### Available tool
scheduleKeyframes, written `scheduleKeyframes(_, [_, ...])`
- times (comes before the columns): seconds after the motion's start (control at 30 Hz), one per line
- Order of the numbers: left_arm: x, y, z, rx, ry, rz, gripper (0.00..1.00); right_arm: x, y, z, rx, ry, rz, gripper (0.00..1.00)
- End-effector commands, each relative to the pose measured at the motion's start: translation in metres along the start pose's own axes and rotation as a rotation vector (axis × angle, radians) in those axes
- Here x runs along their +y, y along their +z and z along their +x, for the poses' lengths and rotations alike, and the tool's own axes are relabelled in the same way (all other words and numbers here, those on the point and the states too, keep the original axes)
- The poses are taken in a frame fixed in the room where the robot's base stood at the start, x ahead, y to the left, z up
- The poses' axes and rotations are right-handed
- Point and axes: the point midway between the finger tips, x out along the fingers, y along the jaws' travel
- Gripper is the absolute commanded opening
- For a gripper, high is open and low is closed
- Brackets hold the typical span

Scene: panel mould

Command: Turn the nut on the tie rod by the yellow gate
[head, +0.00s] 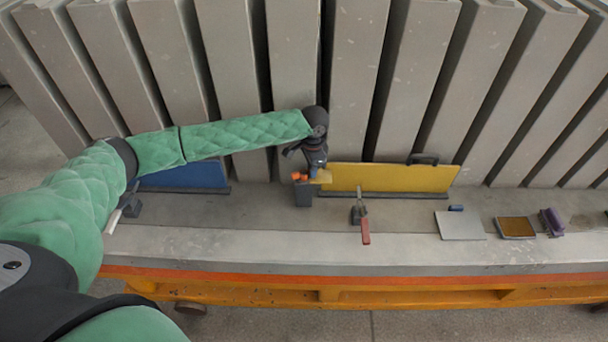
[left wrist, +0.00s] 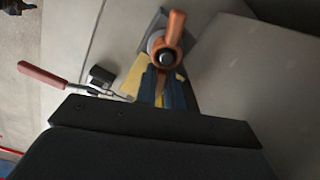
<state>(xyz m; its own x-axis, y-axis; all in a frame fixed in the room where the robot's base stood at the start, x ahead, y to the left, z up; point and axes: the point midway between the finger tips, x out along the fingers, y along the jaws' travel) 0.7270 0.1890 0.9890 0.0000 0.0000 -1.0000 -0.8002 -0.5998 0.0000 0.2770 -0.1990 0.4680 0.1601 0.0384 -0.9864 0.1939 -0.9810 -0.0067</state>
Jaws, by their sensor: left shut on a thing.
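The yellow gate (head: 390,178) stands upright on the grey bed, against the tall grey panels. The orange nut (head: 298,176) is at its left end, above a dark block (head: 303,194). My left gripper (head: 314,171) is at the nut. In the left wrist view the orange nut (left wrist: 172,32) shows its round hub and one wing upward. The blue fingertips of my left gripper (left wrist: 165,88) are shut on its lower wing, which is mostly hidden between them. The tie rod shows only as a dark end in the hub. A yellow strip (left wrist: 134,78) shows beside the fingers. My right gripper is not in view.
A red-handled clamp (head: 363,225) lies in front of the yellow gate. Further right lie a grey plate (head: 460,226), a brown-topped pad (head: 516,227) and a purple brush (head: 551,222). A blue gate (head: 190,175) stands left, behind my left arm. Bare bed lies between the clamp and plate.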

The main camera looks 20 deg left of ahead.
Motion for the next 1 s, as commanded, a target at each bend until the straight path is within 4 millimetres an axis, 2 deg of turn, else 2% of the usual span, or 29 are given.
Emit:
scheduleKeyframes(0.13, [-0.001, 0.001, 0.002, -0.002, 0.002, -0.088, 0.0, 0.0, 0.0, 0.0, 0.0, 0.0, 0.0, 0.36])
scheduleKeyframes(0.37, [-0.002, 0.001, 0.002, -0.003, 0.002, -0.098, 0.0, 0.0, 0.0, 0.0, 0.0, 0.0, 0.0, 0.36])
scheduleKeyframes(0.4, [-0.002, 0.001, 0.002, -0.003, 0.002, -0.098, 0.14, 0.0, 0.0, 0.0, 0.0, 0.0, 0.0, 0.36])
scheduleKeyframes(0.5, [-0.002, 0.001, 0.002, -0.002, 0.002, -0.097, 0.34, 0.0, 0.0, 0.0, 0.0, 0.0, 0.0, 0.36])
scheduleKeyframes(0.53, [-0.002, 0.001, 0.002, -0.002, 0.002, -0.097, 0.36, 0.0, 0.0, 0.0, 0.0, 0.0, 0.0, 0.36])
scheduleKeyframes(0.83, [-0.002, 0.0, 0.0, 0.0, 0.0, -0.097, 0.36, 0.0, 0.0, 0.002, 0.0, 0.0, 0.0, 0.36])
scheduleKeyframes(1.0, [-0.003, 0.0, -0.014, 0.001, 0.0, -0.096, 0.36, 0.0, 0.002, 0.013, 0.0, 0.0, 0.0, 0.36])
